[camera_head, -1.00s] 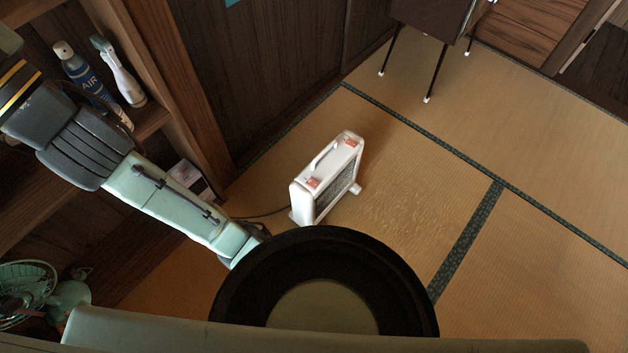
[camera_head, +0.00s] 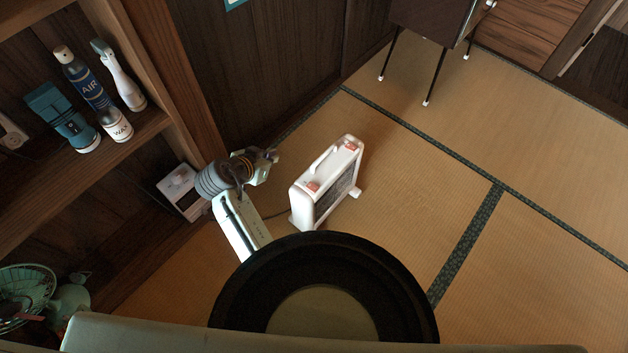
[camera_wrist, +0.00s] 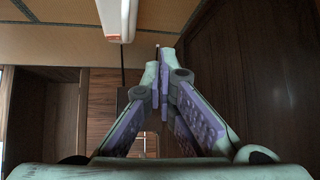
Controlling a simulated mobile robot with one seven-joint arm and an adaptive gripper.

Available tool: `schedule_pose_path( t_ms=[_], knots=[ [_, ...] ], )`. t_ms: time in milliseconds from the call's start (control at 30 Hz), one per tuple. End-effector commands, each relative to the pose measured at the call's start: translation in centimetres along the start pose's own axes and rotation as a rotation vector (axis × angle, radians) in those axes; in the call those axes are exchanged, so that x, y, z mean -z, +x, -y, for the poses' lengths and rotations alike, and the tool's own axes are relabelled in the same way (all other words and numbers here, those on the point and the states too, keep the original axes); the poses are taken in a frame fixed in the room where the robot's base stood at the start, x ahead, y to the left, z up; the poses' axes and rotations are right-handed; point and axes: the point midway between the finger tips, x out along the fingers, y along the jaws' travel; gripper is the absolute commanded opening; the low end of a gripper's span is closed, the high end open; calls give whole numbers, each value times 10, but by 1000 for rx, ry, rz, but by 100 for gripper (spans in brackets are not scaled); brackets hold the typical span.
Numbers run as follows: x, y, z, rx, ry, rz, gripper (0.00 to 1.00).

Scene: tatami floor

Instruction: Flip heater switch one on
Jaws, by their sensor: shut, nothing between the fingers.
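The white heater (camera_head: 325,183) stands upright on the tatami in the head view. Its top has a carry handle (camera_head: 323,160) and two reddish switches, a nearer one (camera_head: 312,187) and a farther one (camera_head: 350,146). I cannot tell whether either switch is on. My gripper (camera_head: 273,156) is just left of the heater, apart from it, near the wooden wall. In the wrist view, my gripper (camera_wrist: 160,62) is shut and empty, its fingers together.
A shelf (camera_head: 150,125) with cans and bottles stands at the left. A white box-like device (camera_head: 180,190) is behind my arm. A green fan (camera_head: 28,290) is at lower left. A dark cabinet on thin legs (camera_head: 430,18) stands at the back. The tatami right of the heater is clear.

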Motion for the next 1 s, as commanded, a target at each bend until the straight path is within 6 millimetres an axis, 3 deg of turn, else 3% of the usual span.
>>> schedule_pose_path(
  t_ms=[33,100,233,733,1000],
  knots=[
    [-12,9,-22,-72,10,19,0],
    [-23,17,-46,-151,25,35,0],
    [-34,23,-71,-236,44,47,0],
    [-36,30,-78,-253,48,50,0],
    [-38,76,-90,-255,47,51,0]
  ],
)
